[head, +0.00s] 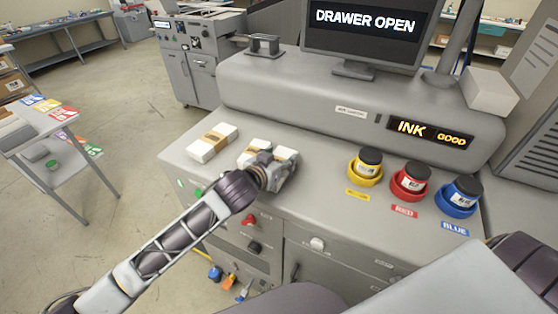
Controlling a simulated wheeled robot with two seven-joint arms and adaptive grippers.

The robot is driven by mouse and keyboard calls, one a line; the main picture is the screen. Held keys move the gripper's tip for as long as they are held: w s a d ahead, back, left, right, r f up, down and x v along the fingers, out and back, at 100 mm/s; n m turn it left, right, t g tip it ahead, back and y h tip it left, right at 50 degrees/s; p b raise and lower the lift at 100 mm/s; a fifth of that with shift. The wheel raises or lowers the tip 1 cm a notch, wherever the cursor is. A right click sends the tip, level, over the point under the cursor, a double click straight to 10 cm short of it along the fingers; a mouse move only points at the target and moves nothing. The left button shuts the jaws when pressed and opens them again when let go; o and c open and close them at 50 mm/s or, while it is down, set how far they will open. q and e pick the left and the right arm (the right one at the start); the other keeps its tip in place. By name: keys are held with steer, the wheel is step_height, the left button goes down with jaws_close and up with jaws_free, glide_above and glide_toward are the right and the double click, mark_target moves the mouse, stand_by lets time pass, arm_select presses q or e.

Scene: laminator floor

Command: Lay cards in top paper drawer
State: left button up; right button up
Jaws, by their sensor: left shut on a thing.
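Banded white card stacks lie on the grey machine's top ledge (325,200). One white stack with a brown band (207,146) lies apart at the left. My left gripper (272,168) reaches over the ledge and is shut on another banded card stack (285,155), partly hidden by the fingers. Whether that stack is lifted or still touches the ledge cannot be told. My right gripper is out of view. A screen (366,22) on the machine reads "DRAWER OPEN". I cannot make out an open paper drawer.
Yellow (364,168), red (410,181) and blue (458,197) ink pots stand along the ledge's right side. An ink display (430,132) reads "GOOD". A side table with coloured cards (48,105) stands at left. Floor between it and the machine is clear.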

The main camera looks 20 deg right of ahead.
arm_select(q)
steer(key=shift+f, duration=0.35)
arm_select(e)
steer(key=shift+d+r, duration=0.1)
arm_select(q)
steer(key=shift+f, duration=0.1)
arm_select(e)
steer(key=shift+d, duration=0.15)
arm_select(q)
steer(key=o, duration=0.9)
steer(key=shift+f, duration=0.1)
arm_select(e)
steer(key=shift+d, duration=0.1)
arm_select(q)
steer(key=shift+s+a+r, duration=0.1)
steer(key=shift+r, duration=0.1)
steer(key=shift+b+v, duration=0.35)
steer(key=shift+v, duration=1.65)
steer(key=shift+b+v, duration=0.55)
steer(key=shift+v, duration=3.35)
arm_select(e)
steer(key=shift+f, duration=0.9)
